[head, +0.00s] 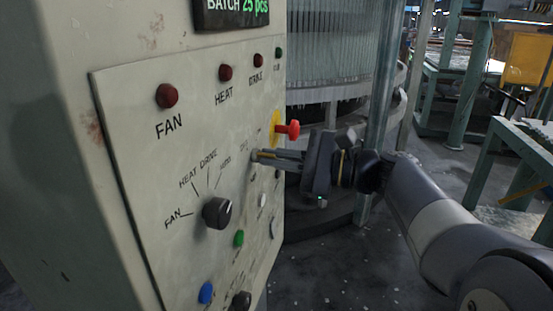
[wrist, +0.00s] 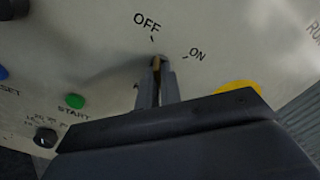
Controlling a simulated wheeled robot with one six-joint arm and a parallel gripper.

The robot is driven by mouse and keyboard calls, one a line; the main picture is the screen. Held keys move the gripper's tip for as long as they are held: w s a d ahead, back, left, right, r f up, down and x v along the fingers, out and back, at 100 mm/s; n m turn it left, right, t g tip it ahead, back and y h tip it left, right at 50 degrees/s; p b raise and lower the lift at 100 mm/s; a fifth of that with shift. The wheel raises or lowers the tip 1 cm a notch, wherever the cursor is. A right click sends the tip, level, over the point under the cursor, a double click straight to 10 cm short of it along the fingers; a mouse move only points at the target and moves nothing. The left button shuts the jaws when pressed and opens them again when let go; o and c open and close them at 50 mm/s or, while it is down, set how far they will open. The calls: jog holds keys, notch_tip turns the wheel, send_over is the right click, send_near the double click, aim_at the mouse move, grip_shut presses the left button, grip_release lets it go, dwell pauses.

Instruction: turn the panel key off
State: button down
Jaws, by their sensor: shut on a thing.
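The control panel (head: 135,140) stands at the left in the head view. My gripper (head: 256,156) reaches its face from the right. In the wrist view the fingertips (wrist: 160,70) are shut on a small brass-coloured key (wrist: 156,62) at the panel. The OFF label (wrist: 147,22) is above the key and the ON label (wrist: 197,54) is to its right, each with a short tick mark. The fingers hide most of the key, so I cannot tell surely which mark it points to.
A red mushroom button (head: 291,129) on a yellow plate sticks out close above my gripper. A black selector knob (head: 217,212), a green button (head: 239,238) and a blue button (head: 206,292) are lower on the panel. Red lamps (head: 167,96) line the top. Open floor lies below my arm.

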jog(key=c, duration=1.6)
grip_release()
jog(key=shift+d, duration=0.15)
jog(key=v, duration=1)
jog(key=shift+d, duration=0.25)
jog(key=shift+s, duration=0.1)
jog(key=x, duration=1.1)
jog(key=shift+d, duration=0.2)
